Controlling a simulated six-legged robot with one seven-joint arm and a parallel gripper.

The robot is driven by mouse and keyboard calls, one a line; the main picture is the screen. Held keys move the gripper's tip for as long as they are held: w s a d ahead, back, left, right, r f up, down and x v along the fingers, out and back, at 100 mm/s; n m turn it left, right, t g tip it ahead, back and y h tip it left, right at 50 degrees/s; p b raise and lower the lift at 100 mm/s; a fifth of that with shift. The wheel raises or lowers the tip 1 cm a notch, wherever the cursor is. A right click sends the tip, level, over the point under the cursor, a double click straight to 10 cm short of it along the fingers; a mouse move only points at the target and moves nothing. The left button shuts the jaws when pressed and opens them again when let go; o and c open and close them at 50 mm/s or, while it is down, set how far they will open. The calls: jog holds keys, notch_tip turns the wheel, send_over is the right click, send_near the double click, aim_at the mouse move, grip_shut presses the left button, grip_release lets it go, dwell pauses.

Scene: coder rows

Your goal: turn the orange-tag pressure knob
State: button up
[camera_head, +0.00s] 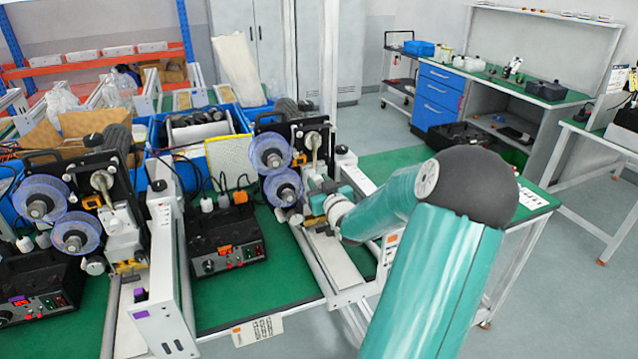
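The right coder (305,135) stands on the green bench with two blue-clear reels (283,187) on its left side. A small orange mark shows on its black body (299,159), and another orange mark shows on the white end box (390,241) partly behind my arm. I cannot tell which small round part is the orange-tag pressure knob. A round silver knob (295,217) sits low on the coder's front. My teal gripper (322,203) is at the lower right front of this coder, close to it. Its fingers are too small and hidden to read, and contact cannot be told.
A similar coder (100,180) stands to the left, with a purple-marked white box (155,310) before it. Black control boxes (225,245) sit between and left of the coders. Blue bins (205,130) crowd behind. Open floor (575,270) lies to the right.

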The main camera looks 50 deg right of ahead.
jog(key=shift+n, duration=1.3)
jog(key=o, duration=0.7)
jog(key=shift+s, duration=0.1)
jog(key=v, duration=0.7)
jog(key=shift+s+a, duration=0.15)
jog(key=shift+a, duration=0.05)
